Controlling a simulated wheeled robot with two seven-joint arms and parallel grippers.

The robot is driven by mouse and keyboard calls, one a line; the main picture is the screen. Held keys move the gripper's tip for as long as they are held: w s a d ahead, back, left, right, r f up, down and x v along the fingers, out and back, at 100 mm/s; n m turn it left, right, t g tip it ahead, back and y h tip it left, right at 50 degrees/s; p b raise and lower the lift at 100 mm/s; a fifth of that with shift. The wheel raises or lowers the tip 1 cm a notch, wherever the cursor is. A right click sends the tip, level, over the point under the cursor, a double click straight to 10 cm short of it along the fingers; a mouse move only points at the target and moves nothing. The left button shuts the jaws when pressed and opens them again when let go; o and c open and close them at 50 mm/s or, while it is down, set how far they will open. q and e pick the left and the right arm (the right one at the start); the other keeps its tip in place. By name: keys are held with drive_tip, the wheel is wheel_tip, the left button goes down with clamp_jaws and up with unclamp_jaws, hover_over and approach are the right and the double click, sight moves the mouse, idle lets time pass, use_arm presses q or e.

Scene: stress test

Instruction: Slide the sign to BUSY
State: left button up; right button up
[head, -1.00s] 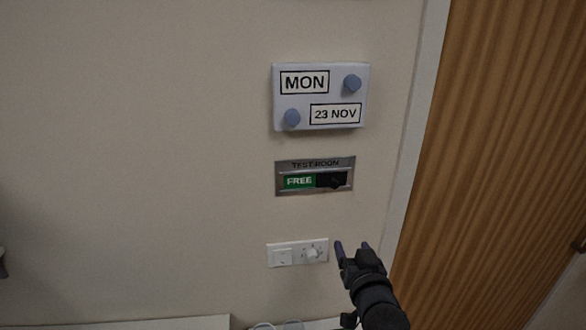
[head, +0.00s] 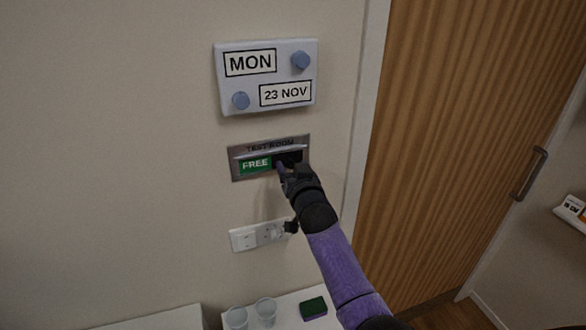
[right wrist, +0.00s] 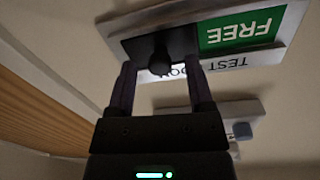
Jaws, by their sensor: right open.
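The room sign (head: 236,172) is a metal plate on the wall marked TEST ROOM. Its window shows a green FREE panel (head: 255,164) on the left and a dark slider on the right. In the right wrist view the sign (right wrist: 285,40) appears upside down, with FREE (right wrist: 240,30) at the right. A dark slider knob (right wrist: 160,62) sticks out from the dark part. My right gripper (head: 284,168) is at the sign's right half; in the wrist view its open fingers (right wrist: 160,85) stand on either side of the knob, with gaps visible. My left gripper is not in view.
A calendar board (head: 266,82) with two blue-grey knobs hangs above the sign. A switch plate (head: 246,239) is below it. Cups (head: 265,311) and a green sponge (head: 313,307) sit on a surface below. A wooden door (head: 460,110) is at right.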

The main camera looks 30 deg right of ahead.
clamp_jaws()
idle(1.3)
